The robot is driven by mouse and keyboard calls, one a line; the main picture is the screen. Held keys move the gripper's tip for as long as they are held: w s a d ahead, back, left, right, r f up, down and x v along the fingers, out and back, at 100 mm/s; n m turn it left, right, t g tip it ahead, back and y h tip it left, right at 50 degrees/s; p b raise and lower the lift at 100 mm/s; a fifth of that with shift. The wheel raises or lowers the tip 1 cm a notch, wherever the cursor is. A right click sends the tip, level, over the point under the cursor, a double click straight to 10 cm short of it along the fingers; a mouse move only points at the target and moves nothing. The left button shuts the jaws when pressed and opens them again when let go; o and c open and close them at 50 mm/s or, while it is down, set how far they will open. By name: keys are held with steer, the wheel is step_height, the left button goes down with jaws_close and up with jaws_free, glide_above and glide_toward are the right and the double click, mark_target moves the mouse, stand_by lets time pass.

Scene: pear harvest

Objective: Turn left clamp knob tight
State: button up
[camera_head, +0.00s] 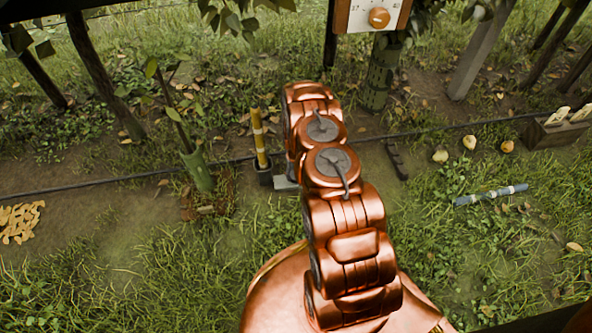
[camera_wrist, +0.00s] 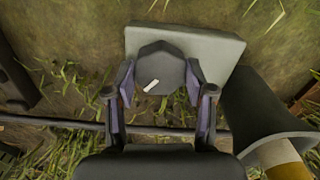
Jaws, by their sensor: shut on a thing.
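In the wrist view, a dark, many-sided knob (camera_wrist: 160,62) with a short white mark sits on a pale grey plate (camera_wrist: 222,48). The white mark runs slantwise, up to the right. My gripper (camera_wrist: 160,80) is shut on the knob, with one finger against its left side and one against its right. In the head view, a corner of the grey plate (camera_head: 284,184) shows left of my arm. There the arm hides the knob and the gripper.
A yellow-banded post (camera_head: 259,140) in a dark foot stands just left of the plate, and its foot (camera_wrist: 262,105) is close right of my gripper in the wrist view. A dark hose (camera_head: 110,181) crosses the ground. Pears (camera_head: 469,142) and a banded tube (camera_head: 491,195) lie to the right.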

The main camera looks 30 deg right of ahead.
steer(key=m+p, duration=0.4)
steer(key=m, duration=0.1)
steer(key=shift+r+m, duration=0.15)
steer(key=shift+m, duration=0.15)
steer(key=m+p, duration=0.1)
steer(key=m, duration=0.4)
steer(key=shift+p, duration=0.35)
steer(key=shift+d, duration=0.1)
steer(key=o, duration=1.2)
steer(key=shift+c, duration=0.2)
step_height(320, 180, up, 12)
